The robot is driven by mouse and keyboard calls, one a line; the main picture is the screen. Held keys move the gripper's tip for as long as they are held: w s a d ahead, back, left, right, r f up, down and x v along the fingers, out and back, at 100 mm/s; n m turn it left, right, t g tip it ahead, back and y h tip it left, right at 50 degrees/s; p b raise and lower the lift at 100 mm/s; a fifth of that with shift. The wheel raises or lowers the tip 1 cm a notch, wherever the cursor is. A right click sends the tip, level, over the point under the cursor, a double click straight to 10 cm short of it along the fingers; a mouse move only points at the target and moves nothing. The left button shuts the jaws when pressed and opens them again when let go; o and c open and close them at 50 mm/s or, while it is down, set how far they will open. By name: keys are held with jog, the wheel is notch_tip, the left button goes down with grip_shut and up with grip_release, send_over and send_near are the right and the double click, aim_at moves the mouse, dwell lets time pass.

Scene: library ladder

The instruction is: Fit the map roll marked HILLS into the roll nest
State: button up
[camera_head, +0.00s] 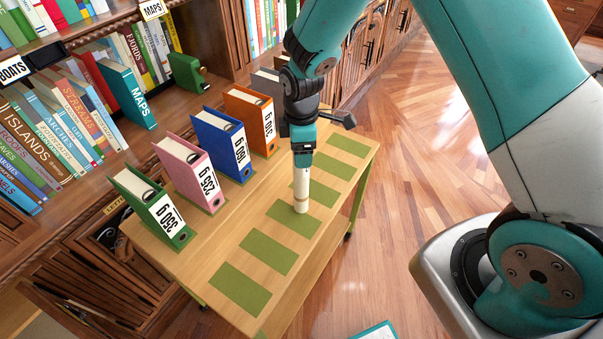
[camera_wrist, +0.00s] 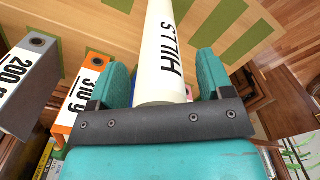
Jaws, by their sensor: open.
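The map roll marked HILLS (camera_head: 301,193) is a cream-white cylinder below my gripper (camera_head: 302,160) in the head view. It looks upright, its lower end at a green patch on the wooden cart top; whether it rests there is hard to tell. In the wrist view the roll (camera_wrist: 165,50) shows its black HILLS lettering and lies between the two teal fingers of my gripper (camera_wrist: 163,85). The fingers are open around it, with a small gap on each side. I cannot make out the roll nest in either view.
The cart top (camera_head: 212,252) has several green patches in a row. Binders stand along its shelf side: green (camera_head: 152,208), pink (camera_head: 188,172), blue (camera_head: 222,145), orange (camera_head: 250,120) and grey. A bookshelf (camera_head: 60,50) borders the cart. Open wooden floor (camera_head: 400,150) lies to the right.

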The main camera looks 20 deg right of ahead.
jog(key=shift+f, duration=0.15)
jog(key=shift+c, duration=0.2)
jog(key=c, duration=1.1)
jog(key=shift+c, duration=0.4)
